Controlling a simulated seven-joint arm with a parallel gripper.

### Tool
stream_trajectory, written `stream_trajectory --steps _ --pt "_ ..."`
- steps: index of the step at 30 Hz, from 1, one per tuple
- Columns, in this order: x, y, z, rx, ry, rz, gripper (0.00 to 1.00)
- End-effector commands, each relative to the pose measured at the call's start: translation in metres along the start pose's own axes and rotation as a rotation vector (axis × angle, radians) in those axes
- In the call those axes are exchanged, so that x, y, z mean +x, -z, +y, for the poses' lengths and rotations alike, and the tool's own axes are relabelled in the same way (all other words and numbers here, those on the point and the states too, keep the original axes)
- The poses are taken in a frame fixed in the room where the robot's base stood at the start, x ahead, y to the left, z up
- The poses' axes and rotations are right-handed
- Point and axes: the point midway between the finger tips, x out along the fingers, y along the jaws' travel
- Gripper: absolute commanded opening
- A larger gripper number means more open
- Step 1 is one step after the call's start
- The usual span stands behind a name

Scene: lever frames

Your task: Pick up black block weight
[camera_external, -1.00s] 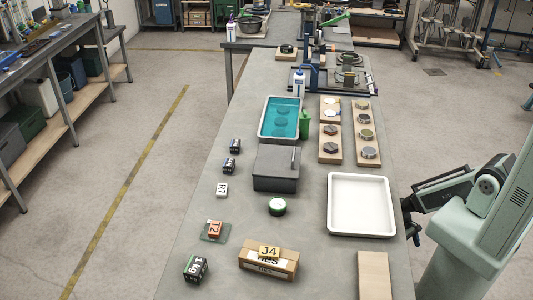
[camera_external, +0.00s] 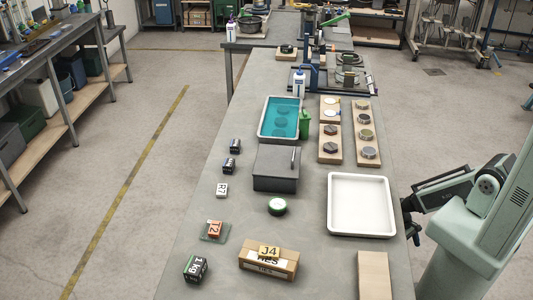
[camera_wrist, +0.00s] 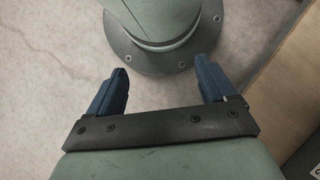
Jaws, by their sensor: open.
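Two smaller black blocks with white marks, one (camera_external: 235,146) and another (camera_external: 229,166), stand farther back along the left edge. My gripper (camera_external: 413,230) hangs beyond the table's right edge, far from all of these blocks. In the wrist view, my gripper (camera_wrist: 162,65) has its two blue fingers wide apart with nothing between them. The wrist view shows floor and my own base, and no black block.
A white tray (camera_external: 361,204) and a wooden board (camera_external: 374,277) lie on the right side of the table.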

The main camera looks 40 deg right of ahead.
Motion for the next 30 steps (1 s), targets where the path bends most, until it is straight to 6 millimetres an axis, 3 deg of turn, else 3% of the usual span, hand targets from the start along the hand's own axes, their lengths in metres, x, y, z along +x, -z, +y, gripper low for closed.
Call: stream_trajectory --steps 13,18,25,30 --pt "0.000 0.000 0.000 0.000 0.000 0.000 0.84" --pt "0.000 0.000 0.000 0.000 0.000 0.000 0.69" --pt "0.000 0.001 0.000 0.000 0.000 0.001 0.69" --pt "-0.011 0.019 0.008 0.016 -0.012 0.036 0.69"
